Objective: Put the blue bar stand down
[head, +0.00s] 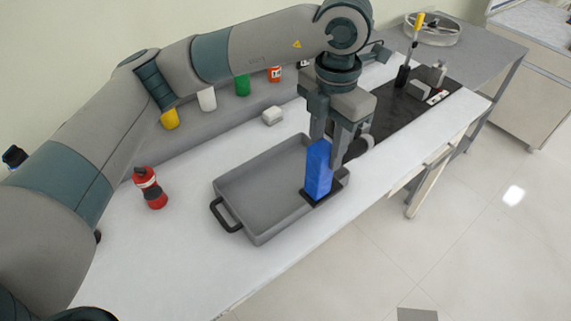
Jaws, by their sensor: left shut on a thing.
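The blue bar stand (318,172) is an upright blue block with a dark flat base. It is at the right end of the grey tray (246,228), with its base over the tray's right part. I cannot tell whether the base touches the tray floor. My left gripper (332,148) points down and is shut on the upper part of the blue bar, which its fingers partly hide. My right gripper is not in view.
A red and black bottle (151,188) stands left of the tray. Yellow (169,119), white (207,99), green (242,85) and orange (274,74) containers line the back ledge. A white block (272,116) lies behind the tray. A dark mat (392,113) with small items is at right.

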